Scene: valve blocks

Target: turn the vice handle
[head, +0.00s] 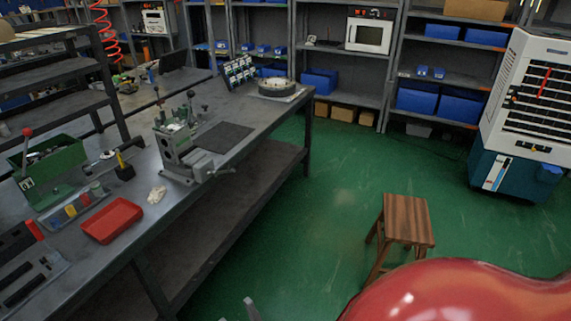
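A grey vice (186,148) stands upright on the dark workbench near its front edge. Its handle (221,172) sticks out from the lower right of the vice, over the bench edge. Nothing touches it. Two grey fingertips of what looks like my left gripper (238,313) show at the bottom edge, spread apart and empty. They are in front of the bench, well away from the vice. The rest of that gripper is cut off. My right gripper is not in view.
The workbench (120,225) holds a red tray (111,220), a green bin (55,165) and a dark mat (223,137). A wooden stool (405,220) stands on the green floor. A large glossy red shape fills the bottom right. Floor between bench and stool is clear.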

